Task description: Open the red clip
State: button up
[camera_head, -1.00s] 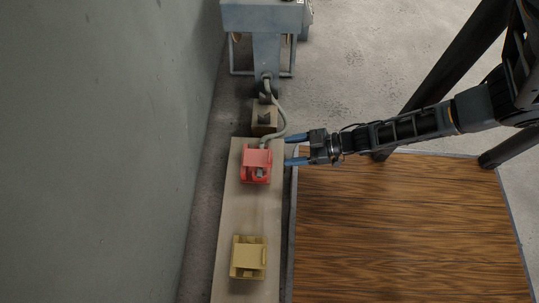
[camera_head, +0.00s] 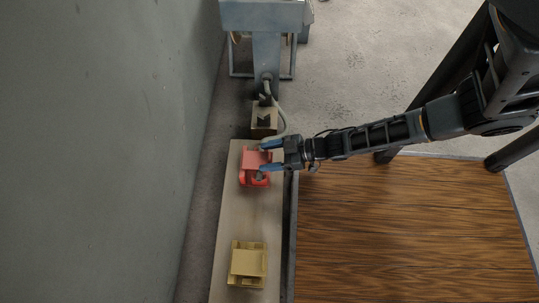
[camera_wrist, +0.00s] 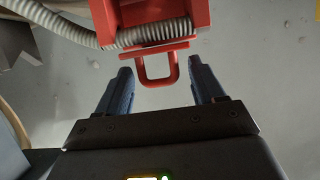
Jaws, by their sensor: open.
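The red clip (camera_head: 251,160) sits on the narrow pale board, near its far end. In the wrist view the red clip (camera_wrist: 165,22) is at the top, with a red loop handle (camera_wrist: 157,69) sticking out toward me. A grey ribbed conduit (camera_wrist: 155,33) runs across the clip. My gripper (camera_head: 264,157) reaches in from the right over the clip's right side. In the wrist view my gripper (camera_wrist: 160,75) is open, its two blue fingers on either side of the loop handle, with visible gaps between. The fingers partly hide the clip in the head view.
A yellow clip (camera_head: 248,263) sits nearer on the same pale board (camera_head: 232,210). A tan block (camera_head: 264,118) and a grey stand (camera_head: 267,55) are beyond it. A wall (camera_head: 110,150) borders the left; a wooden platform (camera_head: 410,230) lies right.

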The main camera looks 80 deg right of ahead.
jog(key=shift+c, duration=0.3)
grip_shut()
jog(key=shift+a+r+p, duration=0.1)
jog(key=shift+r+p, duration=0.1)
jog(key=shift+p, duration=0.1)
